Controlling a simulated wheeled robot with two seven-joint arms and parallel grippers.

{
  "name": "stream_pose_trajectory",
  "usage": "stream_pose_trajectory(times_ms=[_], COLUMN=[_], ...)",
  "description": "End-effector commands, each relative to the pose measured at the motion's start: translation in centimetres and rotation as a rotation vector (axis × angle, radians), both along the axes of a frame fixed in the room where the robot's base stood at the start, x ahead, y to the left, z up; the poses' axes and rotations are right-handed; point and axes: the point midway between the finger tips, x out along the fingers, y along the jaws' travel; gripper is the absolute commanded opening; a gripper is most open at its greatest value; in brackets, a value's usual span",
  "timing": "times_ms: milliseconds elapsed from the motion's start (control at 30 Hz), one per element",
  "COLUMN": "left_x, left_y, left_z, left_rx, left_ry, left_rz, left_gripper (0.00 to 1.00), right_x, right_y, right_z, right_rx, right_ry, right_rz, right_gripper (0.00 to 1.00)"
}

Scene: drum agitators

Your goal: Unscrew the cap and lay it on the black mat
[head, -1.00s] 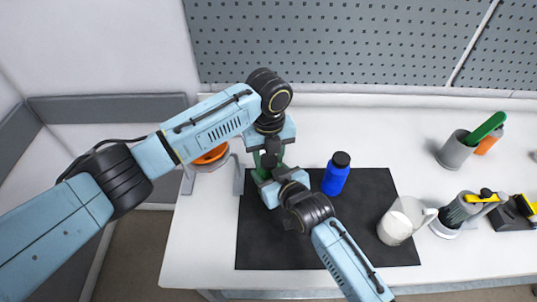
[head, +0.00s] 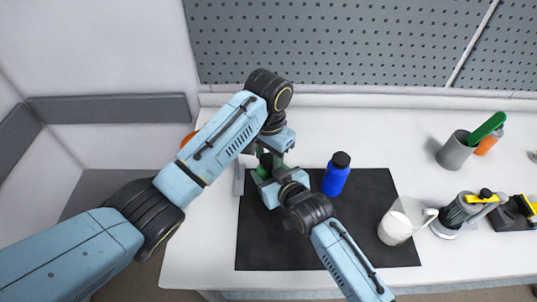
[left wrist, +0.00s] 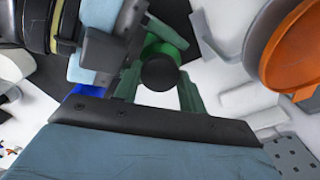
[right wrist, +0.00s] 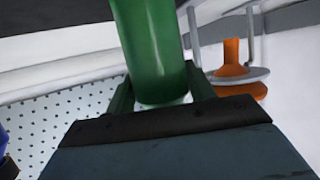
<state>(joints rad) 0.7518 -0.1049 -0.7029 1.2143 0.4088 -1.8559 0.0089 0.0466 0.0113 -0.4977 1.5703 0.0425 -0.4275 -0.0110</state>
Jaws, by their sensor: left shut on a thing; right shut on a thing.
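A green bottle (head: 264,172) stands over the left part of the black mat (head: 345,240), mostly hidden by my arms. My right gripper (right wrist: 160,92) is shut on its green body, which fills the top of the right wrist view (right wrist: 152,45). The black cap (left wrist: 160,72) shows between the fingers of my left gripper (left wrist: 160,90), which is shut on it. The green body (left wrist: 168,33) shows just behind the cap. I cannot tell whether the cap is still threaded on. A blue bottle (head: 336,178) with a black cap stands upright on the mat.
A white jug (head: 397,225) stands at the mat's right edge. Further right are a grey cup (head: 455,153) with a green-handled tool and a grey device (head: 456,212). An orange object on a stand (right wrist: 235,70) is left of the mat.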

Motion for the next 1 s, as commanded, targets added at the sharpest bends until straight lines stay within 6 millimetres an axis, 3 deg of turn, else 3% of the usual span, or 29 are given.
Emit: stream_pose_trajectory(times_ms=[300,433,600,867,900,1000], left_x=[-0.13,-0.05,-0.03,-0.02,0.0,0.0], left_y=[-0.24,-0.19,-0.08,-0.06,-0.06,-0.06], left_z=[0.02,0.08,0.05,0.06,0.06,0.07], left_rx=[-0.004,-0.004,-0.002,-0.001,-0.002,-0.002], left_ry=[0.006,0.003,0.002,0.001,0.0,0.0], left_rz=[0.718,0.932,1.046,1.048,1.048,1.047], left_gripper=[0.14,0.14,0.14,0.14,0.45,0.58], right_x=[-0.02,-0.02,-0.02,-0.03,-0.03,-0.03], right_y=[-0.05,-0.04,-0.04,-0.03,-0.03,-0.03], right_z=[-0.1,-0.09,-0.09,-0.09,-0.09,-0.09], right_rx=[-0.001,-0.001,-0.001,-0.002,-0.002,-0.002], right_ry=[0.003,0.003,0.003,0.001,0.001,0.002], right_rz=[0.0,0.0,0.0,0.0,0.0,0.0], right_gripper=[0.0,0.0,0.0,0.0,0.0,0.0])
